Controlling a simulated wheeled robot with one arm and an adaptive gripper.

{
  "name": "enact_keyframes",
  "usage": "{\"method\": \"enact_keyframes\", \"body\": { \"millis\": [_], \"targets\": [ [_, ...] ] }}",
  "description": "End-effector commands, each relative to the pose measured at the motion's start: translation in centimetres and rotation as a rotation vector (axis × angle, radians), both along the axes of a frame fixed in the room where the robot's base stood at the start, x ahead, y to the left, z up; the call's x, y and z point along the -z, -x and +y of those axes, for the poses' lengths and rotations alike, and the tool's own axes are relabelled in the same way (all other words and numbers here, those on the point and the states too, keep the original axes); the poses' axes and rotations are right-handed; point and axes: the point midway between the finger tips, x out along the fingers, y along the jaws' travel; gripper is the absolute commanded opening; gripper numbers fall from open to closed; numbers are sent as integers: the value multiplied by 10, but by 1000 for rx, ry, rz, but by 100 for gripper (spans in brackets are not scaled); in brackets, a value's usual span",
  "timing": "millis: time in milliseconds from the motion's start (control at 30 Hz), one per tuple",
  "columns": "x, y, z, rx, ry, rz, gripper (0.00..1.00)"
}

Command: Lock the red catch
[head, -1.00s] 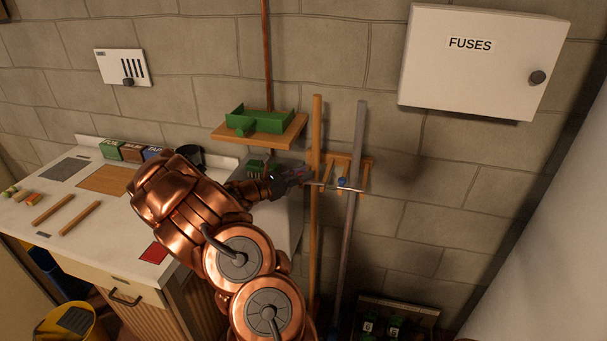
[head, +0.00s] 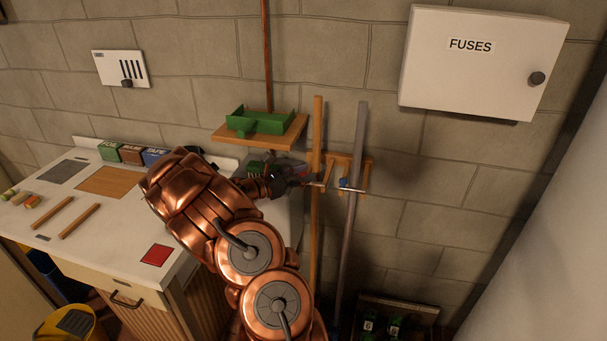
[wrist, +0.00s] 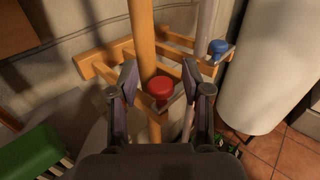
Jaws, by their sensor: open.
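The red catch (wrist: 161,88) shows in the wrist view as a round red knob on the front of a wooden rack (wrist: 105,64), beside a wooden pole (wrist: 143,35). My gripper (wrist: 161,82) is open, with one finger on each side of the red knob. I cannot tell whether the fingers touch it. A blue catch (wrist: 218,47) sits farther right on the rack, near a grey pole (wrist: 206,20). In the head view my gripper (head: 300,178) is at the left of the wooden pole (head: 317,200), and the red catch is mostly hidden there.
A wooden shelf (head: 225,136) with a green tray (head: 262,122) is above and left of my gripper. The worktop (head: 120,230) lies to the left. A fuse box (head: 470,80) hangs at the upper right. A crate (head: 425,307) stands low by the wall.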

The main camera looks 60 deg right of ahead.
Motion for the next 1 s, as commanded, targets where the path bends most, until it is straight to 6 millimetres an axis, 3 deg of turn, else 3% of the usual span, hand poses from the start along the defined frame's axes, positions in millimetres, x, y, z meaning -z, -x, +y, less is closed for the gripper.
{"method": "enact_keyframes", "body": {
  "millis": [267, 700, 1000],
  "targets": [
    [0, -7, 8, -2, 0, 0, 48],
    [0, -51, 70, -3, 0, -1, 48],
    [0, -68, 96, -2, -1, -1, 48]
  ]
}}
